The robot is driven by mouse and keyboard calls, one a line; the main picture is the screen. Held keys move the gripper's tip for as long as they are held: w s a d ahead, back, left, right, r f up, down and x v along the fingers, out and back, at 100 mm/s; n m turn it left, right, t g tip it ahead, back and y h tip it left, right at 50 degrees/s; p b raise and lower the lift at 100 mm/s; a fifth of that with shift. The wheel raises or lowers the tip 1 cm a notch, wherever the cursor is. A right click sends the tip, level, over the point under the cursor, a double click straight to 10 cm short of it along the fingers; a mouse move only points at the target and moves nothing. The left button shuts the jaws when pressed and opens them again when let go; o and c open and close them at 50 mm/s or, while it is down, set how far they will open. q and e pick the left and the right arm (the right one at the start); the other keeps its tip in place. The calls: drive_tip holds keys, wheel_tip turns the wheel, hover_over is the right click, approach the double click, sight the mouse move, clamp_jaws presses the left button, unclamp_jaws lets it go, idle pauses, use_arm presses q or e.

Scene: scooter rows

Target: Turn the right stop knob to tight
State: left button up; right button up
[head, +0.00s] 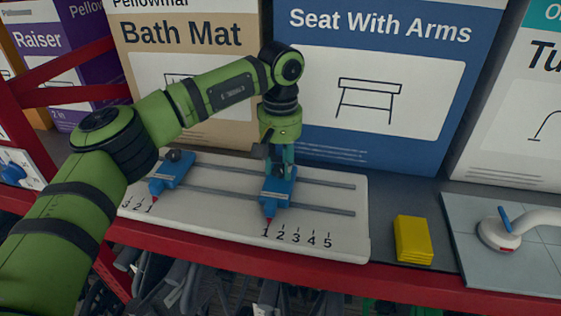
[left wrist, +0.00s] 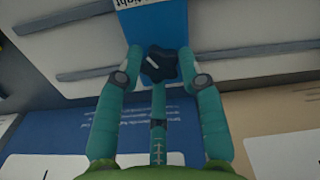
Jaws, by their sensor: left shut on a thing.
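The right stop (head: 278,188) is a blue block on the two rails of a white board, its red pointer near the 1 of the right scale. My left gripper (head: 279,153) comes down on it from above. In the left wrist view, the teal fingers of my left gripper (left wrist: 160,56) are shut on the dark lobed right stop knob (left wrist: 164,70), one on each side. A short white mark on the knob slants toward the upper left. A white label with cut-off lettering shows at the top edge. The left stop (head: 171,174) has a dark knob. My right gripper is not in view.
The white board (head: 330,239) lies on a shelf with a red front edge. A yellow block (head: 412,239) and a white-handled tool on a grey tile (head: 467,238) are to its right. Large boxes (head: 372,90) stand close behind the board.

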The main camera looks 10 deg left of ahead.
sight(280, 168)
use_arm(q)
drive_tip(key=shift+f, duration=0.1)
drive_tip(key=o, duration=1.1)
drive_tip(key=shift+o, duration=0.2)
wheel_tip(280, 168, up, 12)
